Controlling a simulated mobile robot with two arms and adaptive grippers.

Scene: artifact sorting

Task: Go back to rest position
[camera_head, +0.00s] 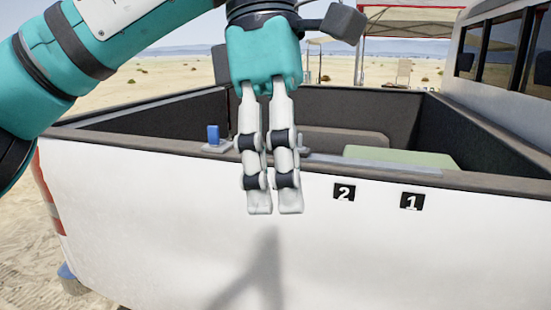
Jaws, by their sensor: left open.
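My left gripper (273,208) hangs with its fingers pointing down, in front of the white side of a truck bed. Its two pale grey fingers run side by side with a narrow gap between them, and nothing shows between them. Its teal arm comes in from the upper left. The gripper's shadow falls on the white panel below it. My right gripper is not in view.
The truck bed's dark rim (480,183) runs just behind my fingers. A small blue object (213,134) stands at the rim on the left. A pale green item (400,157) lies inside the bed. Black labels "2" (344,192) and "1" (412,201) are on the side. A canopy stands behind.

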